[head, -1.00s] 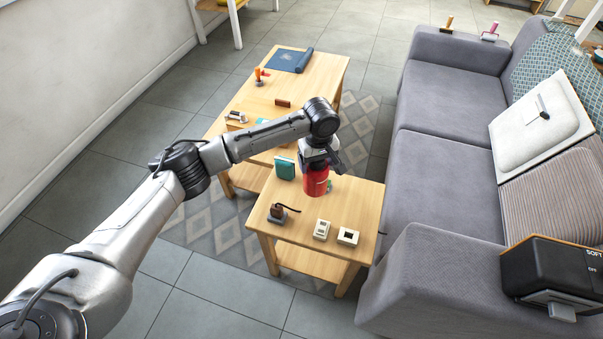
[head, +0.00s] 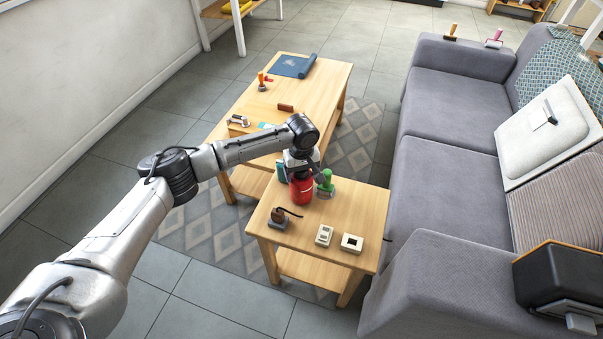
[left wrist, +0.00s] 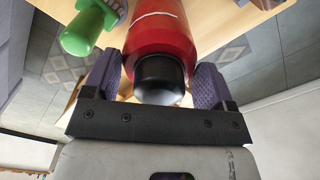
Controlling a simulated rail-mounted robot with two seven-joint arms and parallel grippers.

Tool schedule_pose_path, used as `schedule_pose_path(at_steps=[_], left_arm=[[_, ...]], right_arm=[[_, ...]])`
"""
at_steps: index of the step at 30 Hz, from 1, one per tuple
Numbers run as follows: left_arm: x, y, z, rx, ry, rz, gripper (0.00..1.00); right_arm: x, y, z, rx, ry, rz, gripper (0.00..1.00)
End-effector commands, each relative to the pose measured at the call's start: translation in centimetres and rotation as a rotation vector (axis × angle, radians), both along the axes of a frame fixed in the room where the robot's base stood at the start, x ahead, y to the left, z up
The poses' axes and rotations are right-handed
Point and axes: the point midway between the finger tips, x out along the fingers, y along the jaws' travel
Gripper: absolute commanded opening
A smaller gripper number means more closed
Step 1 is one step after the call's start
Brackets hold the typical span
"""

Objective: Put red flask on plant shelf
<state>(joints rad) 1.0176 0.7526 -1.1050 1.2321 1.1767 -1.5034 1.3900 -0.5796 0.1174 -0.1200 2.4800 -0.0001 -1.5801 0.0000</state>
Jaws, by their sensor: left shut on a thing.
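The red flask (head: 301,191) is a red cylinder over the small wooden side table (head: 345,205). My left gripper (head: 300,167) is shut on its upper end from above. In the left wrist view the red flask (left wrist: 160,35) has a black cap between the purple finger pads of my left gripper (left wrist: 160,80). I cannot tell whether its base touches the table. No plant shelf can be made out with certainty. My right gripper is not in view.
A green-handled stamp (head: 326,184) stands close to the right of the flask. A brown-handled device (head: 281,216) and two small white boxes (head: 324,235) sit nearer the table's front. The long coffee table (head: 300,95) lies behind; a grey sofa (head: 450,150) stands right.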

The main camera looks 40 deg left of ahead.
Motion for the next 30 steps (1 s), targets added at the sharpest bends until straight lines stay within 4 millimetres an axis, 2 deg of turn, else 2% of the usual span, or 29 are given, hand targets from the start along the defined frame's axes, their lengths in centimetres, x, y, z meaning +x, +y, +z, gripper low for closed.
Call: schedule_pose_path(at_steps=[11, 12, 18, 27, 30], left_arm=[[0.1, -0.1, -0.1, -0.001, -0.002, -0.001, 0.31], [0.1, -0.1, -0.2, 0.0, -0.002, -0.001, 0.81], [0.0, 0.0, -0.2, 0.0, -0.001, -0.001, 1.0], [0.1, 0.0, 0.0, 0.001, -0.003, 0.0, 1.0], [0.1, 0.0, 1.4, 0.0, -0.002, 0.0, 1.0]], right_arm=[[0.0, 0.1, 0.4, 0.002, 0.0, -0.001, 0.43], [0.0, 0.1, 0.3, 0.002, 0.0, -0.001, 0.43], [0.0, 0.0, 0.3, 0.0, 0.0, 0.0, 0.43], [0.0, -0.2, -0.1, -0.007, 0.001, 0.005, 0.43], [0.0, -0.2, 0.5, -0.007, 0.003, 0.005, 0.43]])
